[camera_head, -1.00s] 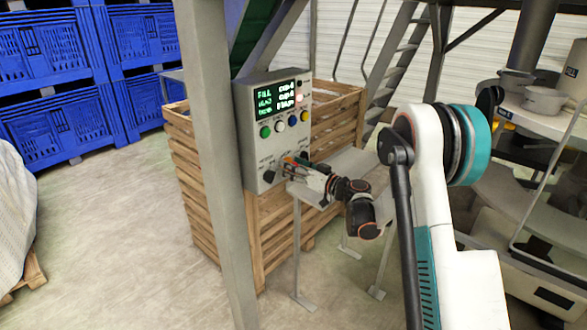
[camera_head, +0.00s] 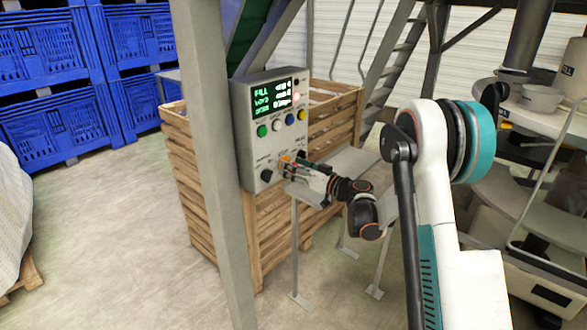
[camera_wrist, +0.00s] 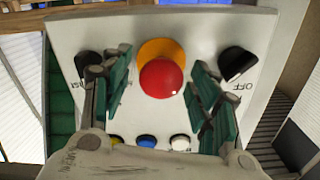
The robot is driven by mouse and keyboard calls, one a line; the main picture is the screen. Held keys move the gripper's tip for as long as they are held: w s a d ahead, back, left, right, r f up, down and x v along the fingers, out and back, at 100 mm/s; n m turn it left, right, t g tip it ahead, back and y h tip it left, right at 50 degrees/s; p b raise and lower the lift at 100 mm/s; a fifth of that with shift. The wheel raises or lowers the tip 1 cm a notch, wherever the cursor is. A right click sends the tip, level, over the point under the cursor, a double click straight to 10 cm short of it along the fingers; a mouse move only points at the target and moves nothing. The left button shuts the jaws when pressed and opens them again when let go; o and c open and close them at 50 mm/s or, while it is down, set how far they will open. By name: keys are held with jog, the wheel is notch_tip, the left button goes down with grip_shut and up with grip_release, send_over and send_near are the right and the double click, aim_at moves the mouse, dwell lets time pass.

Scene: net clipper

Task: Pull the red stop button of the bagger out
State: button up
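The red stop button (camera_wrist: 161,79) is a round red knob on a yellow-orange collar (camera_wrist: 160,49), near the middle of the wrist view. It sits on the grey control box of the bagger (camera_head: 247,120). My gripper (camera_wrist: 158,85) is open, with one green-padded finger on each side of the button. Gaps show between the pads and the red knob. In the head view my gripper (camera_head: 292,167) is at the lower part of the box face and hides most of the button.
Black knobs flank the button: one (camera_wrist: 88,62) on the left, another (camera_wrist: 237,64) by "OFF" on the right. Coloured push buttons (camera_head: 276,125) and a display (camera_head: 276,95) are above. A wooden crate (camera_head: 185,165) stands behind the box, and a grey post (camera_head: 215,150) stands to its left.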

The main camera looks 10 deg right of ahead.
jog(key=v, duration=1.2)
dwell(0.3)
jog(key=s+a+r+m+g+h+p, duration=0.1)
jog(key=s+a+r+m+g+h, duration=0.15)
jog(key=s+a+r, duration=0.45)
jog(key=s+a+r+m+g+h+p, duration=0.15)
jog(key=s+a+r+g, duration=0.25)
jog(key=s+a, duration=0.5)
jog(key=s+d+f+h, duration=0.2)
jog(key=s, duration=0.5)
jog(key=s+d+f+h+b, duration=0.1)
jog(key=s+d+f+h, duration=0.1)
jog(key=s, duration=0.5)
jog(key=s+d+f+h+b, duration=0.1)
jog(key=s+d+f+h, duration=0.1)
jog(key=s+d, duration=0.2)
jog(key=s+g, duration=0.1)
jog(key=s, duration=0.2)
jog(key=shift+d+h, duration=0.25)
jog(key=shift+h, duration=0.05)
